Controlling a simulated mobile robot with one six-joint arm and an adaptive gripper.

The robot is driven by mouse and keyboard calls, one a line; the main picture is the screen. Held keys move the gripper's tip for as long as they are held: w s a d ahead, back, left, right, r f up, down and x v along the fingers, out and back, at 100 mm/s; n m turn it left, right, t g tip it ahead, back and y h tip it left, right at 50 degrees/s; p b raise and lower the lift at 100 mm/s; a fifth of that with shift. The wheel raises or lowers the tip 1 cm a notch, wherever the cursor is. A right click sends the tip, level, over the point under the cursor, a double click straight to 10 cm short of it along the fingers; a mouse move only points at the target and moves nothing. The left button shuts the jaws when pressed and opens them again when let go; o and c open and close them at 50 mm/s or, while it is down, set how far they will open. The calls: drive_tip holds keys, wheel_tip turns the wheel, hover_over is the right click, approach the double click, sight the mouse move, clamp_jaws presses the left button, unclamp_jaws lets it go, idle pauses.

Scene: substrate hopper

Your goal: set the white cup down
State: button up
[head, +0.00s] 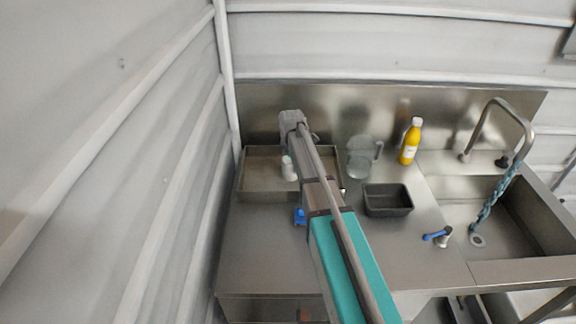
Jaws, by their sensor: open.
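A small white object (288,168), which looks like the white cup, shows in the head view inside the shallow metal tray (243,182). It is close beside the left edge of my arm, and its shape is too small to make out fully. My arm reaches from the bottom right up over the tray's right side. Its grey far end is near the back wall. I cannot make out my gripper's fingers, which seem hidden by the arm. I cannot tell whether anything touches the cup.
A clear jug (360,160), a yellow bottle (410,142) and a dark grey bin (388,201) stand right of my arm. A small blue item (300,216) is in front of the tray. A sink (510,225) with a tap is at right. The front-left counter (260,250) is clear.

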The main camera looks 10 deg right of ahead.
wheel_tip(320, 180, up, 12)
drive_tip(key=p, duration=1.2)
drive_tip(key=shift+r, duration=0.1)
idle(0.6)
drive_tip(key=shift+s, duration=0.1)
drive_tip(key=s+m, duration=2)
drive_tip(key=s, duration=0.6)
drive_tip(key=shift+s+a+m, duration=0.15)
drive_tip(key=shift+a+m, duration=0.25)
drive_tip(key=shift+a, duration=0.05)
